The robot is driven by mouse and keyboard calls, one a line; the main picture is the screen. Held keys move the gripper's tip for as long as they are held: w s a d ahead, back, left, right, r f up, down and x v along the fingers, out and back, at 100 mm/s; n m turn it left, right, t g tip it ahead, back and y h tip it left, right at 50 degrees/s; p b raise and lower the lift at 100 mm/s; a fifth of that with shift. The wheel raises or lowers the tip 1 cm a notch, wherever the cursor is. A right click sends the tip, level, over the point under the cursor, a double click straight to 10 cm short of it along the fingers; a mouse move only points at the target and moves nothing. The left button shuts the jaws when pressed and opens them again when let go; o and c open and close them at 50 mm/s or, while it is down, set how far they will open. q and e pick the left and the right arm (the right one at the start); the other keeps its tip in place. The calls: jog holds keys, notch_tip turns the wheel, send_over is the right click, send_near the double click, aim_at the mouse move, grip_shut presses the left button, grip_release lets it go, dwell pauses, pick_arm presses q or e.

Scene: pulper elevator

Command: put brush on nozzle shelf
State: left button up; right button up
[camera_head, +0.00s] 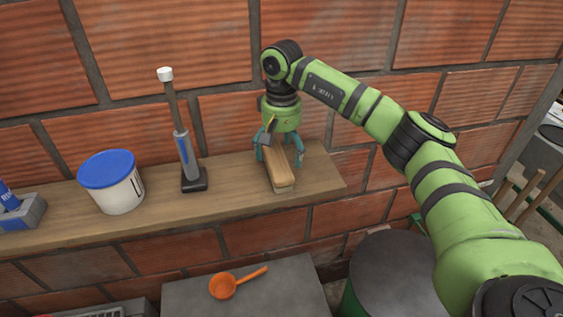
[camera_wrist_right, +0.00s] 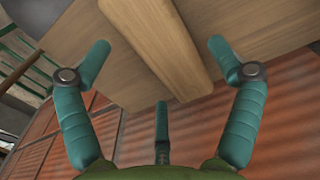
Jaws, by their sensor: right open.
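The brush (camera_head: 281,172) has a long wooden handle and lies near the right end of the wooden shelf (camera_head: 240,198) on the brick wall. Its wooden body also shows in the right wrist view (camera_wrist_right: 160,42), resting on the board. My right gripper (camera_head: 293,158) is above the shelf with its teal fingers spread around the brush. In the wrist view my right gripper (camera_wrist_right: 158,50) is open, with a gap on both sides of the wood. The far end of the brush is partly hidden by the gripper. My left gripper is out of view.
A tool with a white top (camera_head: 185,150) stands on the shelf, left of the brush. A white bucket with a blue lid (camera_head: 112,182) and a grey box with blue items (camera_head: 20,212) are further left. Below are an orange ladle (camera_head: 223,287) and a dark round drum (camera_head: 385,275).

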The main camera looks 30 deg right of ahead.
aim_at(281, 158)
notch_tip(281, 158, up, 9)
jog(key=b, duration=0.1)
